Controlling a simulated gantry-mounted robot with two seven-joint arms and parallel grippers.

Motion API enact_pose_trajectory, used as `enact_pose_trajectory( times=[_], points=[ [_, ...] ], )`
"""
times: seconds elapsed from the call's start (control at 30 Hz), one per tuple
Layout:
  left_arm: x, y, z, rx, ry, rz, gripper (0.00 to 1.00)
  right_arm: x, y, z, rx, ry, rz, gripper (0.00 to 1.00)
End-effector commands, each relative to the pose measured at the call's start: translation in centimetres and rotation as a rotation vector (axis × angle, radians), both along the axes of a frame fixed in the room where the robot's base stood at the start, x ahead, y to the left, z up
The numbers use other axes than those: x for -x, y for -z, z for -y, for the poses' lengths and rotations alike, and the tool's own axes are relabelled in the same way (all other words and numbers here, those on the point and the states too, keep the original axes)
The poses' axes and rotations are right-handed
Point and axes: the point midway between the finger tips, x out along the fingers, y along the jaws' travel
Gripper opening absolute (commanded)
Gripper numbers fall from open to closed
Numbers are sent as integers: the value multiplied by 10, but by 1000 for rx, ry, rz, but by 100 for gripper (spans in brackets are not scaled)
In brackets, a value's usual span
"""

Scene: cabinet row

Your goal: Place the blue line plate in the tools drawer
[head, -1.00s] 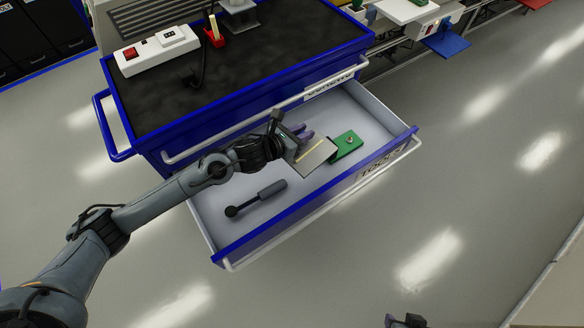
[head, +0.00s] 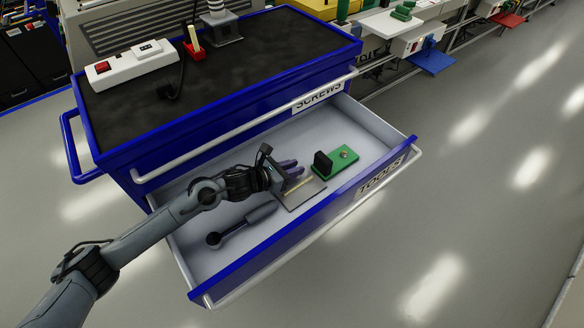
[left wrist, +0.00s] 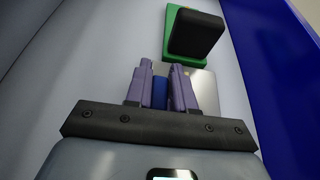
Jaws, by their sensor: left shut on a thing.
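The plate (head: 306,194) is a flat greyish square with a yellowish strip in the head view, low inside the open tools drawer (head: 372,192). My left gripper (head: 291,169) is inside the drawer, shut on the plate. In the left wrist view the gripper's purple fingers (left wrist: 161,88) are on either side of a blue part (left wrist: 161,93), with the grey plate (left wrist: 205,92) showing beyond. The fingers hide part of the plate. I cannot tell whether it touches the drawer floor. My right gripper is not in view.
A green block (head: 342,168) with a black upright part lies beyond the plate. A dark-handled tool (head: 238,226) lies nearer, under my arm. The drawer's blue front edge (head: 270,243) borders this space. A power strip (head: 131,64) sits on the cabinet top.

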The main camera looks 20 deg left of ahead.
Motion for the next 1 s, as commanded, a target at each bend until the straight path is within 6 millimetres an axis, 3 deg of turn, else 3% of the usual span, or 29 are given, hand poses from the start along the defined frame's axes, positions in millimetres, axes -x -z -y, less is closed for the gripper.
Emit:
enact_pose_trajectory(
  times=[0.3, 0.33, 0.5, 0.83, 1.0],
  points=[
    [0, 1, 0, 0, -1, 2, 0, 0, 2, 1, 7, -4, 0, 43],
    [0, 1, 0, 0, -1, 0, 26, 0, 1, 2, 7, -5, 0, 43],
    [0, 1, 0, 0, -1, 0, 49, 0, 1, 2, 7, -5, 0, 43],
    [0, -2, 0, 0, -1, 0, 49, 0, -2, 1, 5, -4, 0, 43],
    [13, -9, -9, -4, -1, -3, 49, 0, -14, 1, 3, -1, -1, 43]
  ],
)
